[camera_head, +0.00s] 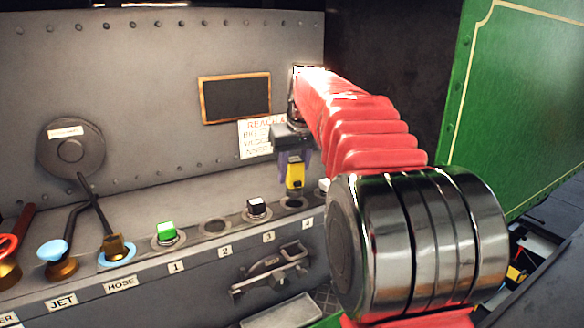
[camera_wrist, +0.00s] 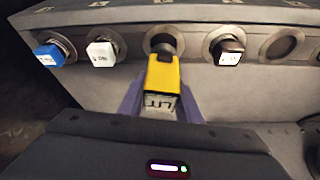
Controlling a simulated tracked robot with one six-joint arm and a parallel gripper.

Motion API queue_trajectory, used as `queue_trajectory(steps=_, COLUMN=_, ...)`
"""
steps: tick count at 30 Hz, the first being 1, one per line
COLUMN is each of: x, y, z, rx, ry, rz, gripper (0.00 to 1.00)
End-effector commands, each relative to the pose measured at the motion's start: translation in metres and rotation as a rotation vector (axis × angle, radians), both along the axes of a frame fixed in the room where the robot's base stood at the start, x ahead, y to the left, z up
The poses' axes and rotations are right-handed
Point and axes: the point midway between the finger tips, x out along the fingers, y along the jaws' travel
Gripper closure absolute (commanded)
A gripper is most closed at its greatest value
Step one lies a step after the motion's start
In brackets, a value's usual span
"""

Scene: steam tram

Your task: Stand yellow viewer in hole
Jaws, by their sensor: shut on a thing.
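The yellow viewer (camera_head: 295,175) is held in my gripper (camera_head: 294,163), just above the hole labelled 4 (camera_head: 294,204) in the grey ledge. In the head view a small gap shows between its lower end and the hole. In the wrist view the yellow viewer (camera_wrist: 163,76) sits between the purple fingers of my gripper (camera_wrist: 161,101), with lettering on its near end. Its dark far end overlaps the hole (camera_wrist: 161,41) there, so the wrist view does not show the gap. My gripper is shut on the viewer.
A black viewer with a white top (camera_head: 257,207) stands at 3, and a green one (camera_head: 166,232) at 1. Hole 2 (camera_head: 215,226) is empty. A white viewer (camera_wrist: 103,50) and a blue one (camera_wrist: 50,54) stand on the other side. Levers (camera_head: 113,246) rise at the left.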

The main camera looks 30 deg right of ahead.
Motion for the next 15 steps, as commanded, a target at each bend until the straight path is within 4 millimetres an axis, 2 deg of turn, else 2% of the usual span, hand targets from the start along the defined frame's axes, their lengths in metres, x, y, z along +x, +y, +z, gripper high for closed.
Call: queue_trajectory(steps=15, x=0.000, y=0.000, z=-0.024, rx=0.000, ry=-0.002, rz=0.000, gripper=1.00)
